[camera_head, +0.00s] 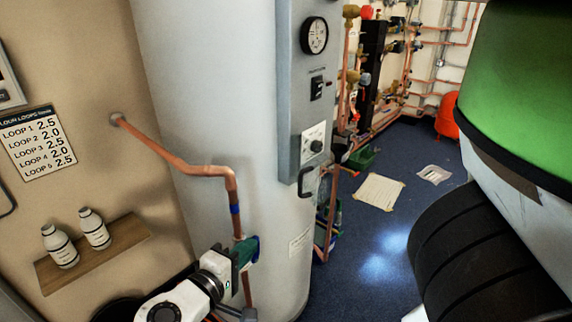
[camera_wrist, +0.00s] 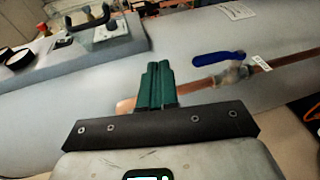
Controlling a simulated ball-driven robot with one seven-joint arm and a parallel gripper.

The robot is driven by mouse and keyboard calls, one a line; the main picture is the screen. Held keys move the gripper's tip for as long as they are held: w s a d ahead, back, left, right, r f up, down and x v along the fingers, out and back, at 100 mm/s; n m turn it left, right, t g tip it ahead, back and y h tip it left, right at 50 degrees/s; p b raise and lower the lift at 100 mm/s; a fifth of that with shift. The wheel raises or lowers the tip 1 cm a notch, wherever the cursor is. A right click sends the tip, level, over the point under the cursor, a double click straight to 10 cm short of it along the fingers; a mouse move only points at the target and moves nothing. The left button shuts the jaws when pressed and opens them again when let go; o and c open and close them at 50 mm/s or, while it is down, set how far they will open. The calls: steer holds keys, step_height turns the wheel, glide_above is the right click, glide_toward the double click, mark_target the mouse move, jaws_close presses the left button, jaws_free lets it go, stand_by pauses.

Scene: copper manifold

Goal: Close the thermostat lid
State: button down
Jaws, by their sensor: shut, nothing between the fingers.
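A grey control panel (camera_head: 295,90) runs up the front of the large pale cylinder. Low on it is a white plate with a dark dial (camera_head: 314,143), which looks like the thermostat; the plate also shows in the wrist view (camera_wrist: 112,29). A dark arched handle (camera_head: 307,183) sits at the panel's lower end. I cannot tell which part is the lid or whether it stands open. My gripper (camera_head: 246,250) has green fingers, shut and empty, below and left of the panel. In the wrist view the gripper (camera_wrist: 157,68) points toward the cylinder, apart from the panel.
A copper pipe (camera_head: 200,170) bends down from the wall close to my gripper; a blue valve lever (camera_wrist: 218,58) sits on pipework right of the fingers. A wooden shelf (camera_head: 130,237) with two white bottles is at left. Blue floor (camera_head: 400,160) lies right of the cylinder.

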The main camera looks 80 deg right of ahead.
step_height(320, 180, up, 9)
steer(key=a+m+g+h+p, duration=0.1)
steer(key=g+p, duration=0.1)
steer(key=p, duration=0.1)
steer(key=s+a+p+x, duration=0.1)
steer(key=s+x, duration=0.1)
steer(key=x, duration=1)
steer(key=shift+p, duration=0.3)
steer(key=shift+d+h, duration=0.1)
steer(key=shift+h, duration=0.2)
